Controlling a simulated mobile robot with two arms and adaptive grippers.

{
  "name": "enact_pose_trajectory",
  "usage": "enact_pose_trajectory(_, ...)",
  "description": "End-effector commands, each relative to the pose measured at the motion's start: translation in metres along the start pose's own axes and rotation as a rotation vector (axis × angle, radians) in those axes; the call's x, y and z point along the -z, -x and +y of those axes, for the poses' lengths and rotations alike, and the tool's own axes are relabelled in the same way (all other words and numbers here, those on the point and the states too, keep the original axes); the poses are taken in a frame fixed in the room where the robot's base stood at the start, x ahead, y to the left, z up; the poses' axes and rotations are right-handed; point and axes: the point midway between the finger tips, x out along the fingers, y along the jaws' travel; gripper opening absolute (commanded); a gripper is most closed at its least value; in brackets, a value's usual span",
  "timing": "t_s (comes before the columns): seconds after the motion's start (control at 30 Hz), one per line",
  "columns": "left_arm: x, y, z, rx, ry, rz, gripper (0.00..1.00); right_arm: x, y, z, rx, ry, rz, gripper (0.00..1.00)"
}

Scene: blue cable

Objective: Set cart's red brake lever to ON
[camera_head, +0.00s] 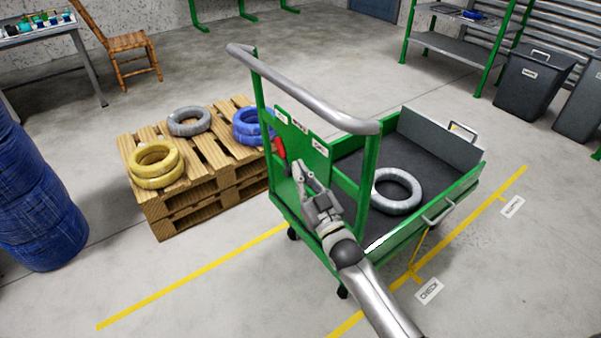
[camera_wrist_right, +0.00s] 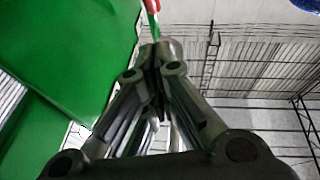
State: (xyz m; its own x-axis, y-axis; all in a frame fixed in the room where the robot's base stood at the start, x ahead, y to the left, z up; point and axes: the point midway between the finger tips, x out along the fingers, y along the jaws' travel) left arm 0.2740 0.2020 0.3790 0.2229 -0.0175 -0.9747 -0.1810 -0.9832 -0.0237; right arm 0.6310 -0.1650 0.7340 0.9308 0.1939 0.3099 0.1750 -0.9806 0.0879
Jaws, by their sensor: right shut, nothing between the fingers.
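The red brake lever (camera_head: 280,150) is on the green end panel of the cart (camera_head: 318,162), below the grey push handle. My right gripper (camera_head: 299,168) is shut and empty, in front of the panel, just to the right of and below the lever in the head view. In the right wrist view the shut fingertips (camera_wrist_right: 157,48) are in line with a red and pale part (camera_wrist_right: 151,6), probably the lever, mostly cut off at the top edge. I cannot tell whether the fingers touch it. The labels by the lever are too small to read. My left gripper is not in view.
A wooden pallet (camera_head: 170,190) with yellow, grey and blue cable coils stands left of the cart. A grey coil (camera_head: 397,191) lies on the cart bed. Large blue coils (camera_head: 40,205) stand at the left edge. Floor in front of the pallet is clear.

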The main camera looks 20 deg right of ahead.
Motion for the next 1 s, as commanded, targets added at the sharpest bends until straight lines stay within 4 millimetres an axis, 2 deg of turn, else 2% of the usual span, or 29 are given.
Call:
enact_pose_trajectory(0.43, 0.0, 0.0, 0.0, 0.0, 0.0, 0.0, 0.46, -0.001, 0.001, 0.0, 0.0, 0.0, -0.003, 0.0)
enact_pose_trajectory(0.57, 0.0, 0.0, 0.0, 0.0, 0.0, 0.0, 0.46, -0.023, 0.013, -0.003, 0.001, -0.005, -0.088, 0.0)
enact_pose_trajectory(0.67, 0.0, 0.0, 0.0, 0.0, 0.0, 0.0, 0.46, -0.066, 0.044, -0.009, 0.003, -0.014, -0.261, 0.0)
enact_pose_trajectory(0.77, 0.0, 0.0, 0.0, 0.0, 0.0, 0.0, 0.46, -0.118, 0.094, -0.018, 0.006, -0.024, -0.497, 0.0)
enact_pose_trajectory(0.8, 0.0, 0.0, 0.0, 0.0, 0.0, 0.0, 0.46, -0.138, 0.118, -0.021, 0.008, -0.027, -0.595, 0.0)
enact_pose_trajectory(0.87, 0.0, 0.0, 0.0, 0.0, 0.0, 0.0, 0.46, -0.164, 0.156, -0.026, 0.011, -0.033, -0.74, 0.0)
enact_pose_trajectory(0.9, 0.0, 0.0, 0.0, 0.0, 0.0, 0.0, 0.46, -0.178, 0.182, -0.03, 0.013, -0.037, -0.833, 0.0)
enact_pose_trajectory(1.0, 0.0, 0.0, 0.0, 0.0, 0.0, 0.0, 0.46, -0.205, 0.248, -0.038, 0.019, -0.045, -1.052, 0.0)
